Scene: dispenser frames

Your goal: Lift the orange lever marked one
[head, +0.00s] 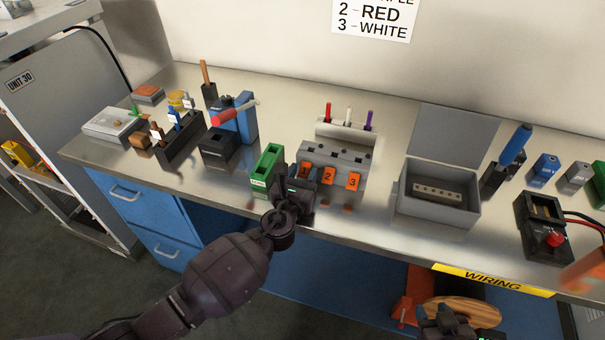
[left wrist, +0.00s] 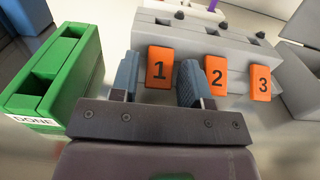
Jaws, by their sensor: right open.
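The dispenser (head: 337,155) is a grey block with three orange levers on its front, marked 1, 2 and 3. Lever one (head: 305,170) shows its number in the left wrist view (left wrist: 160,68), hanging down level with lever two (left wrist: 216,76) and lever three (left wrist: 261,83). My left gripper (head: 297,183) is at the front of the dispenser; in the left wrist view its blue-grey fingers (left wrist: 157,82) are open, one on each side of lever one, with small gaps visible. My right gripper (head: 446,322) is low at the bottom edge of the head view, away from the dispenser.
A green box (head: 266,167) labelled DONE stands just left of my left gripper. Red, white and purple sticks (head: 348,116) stand in a rack behind the levers. An open grey box (head: 437,207) stands to the right. A wall sign (head: 372,17) lists numbered colours.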

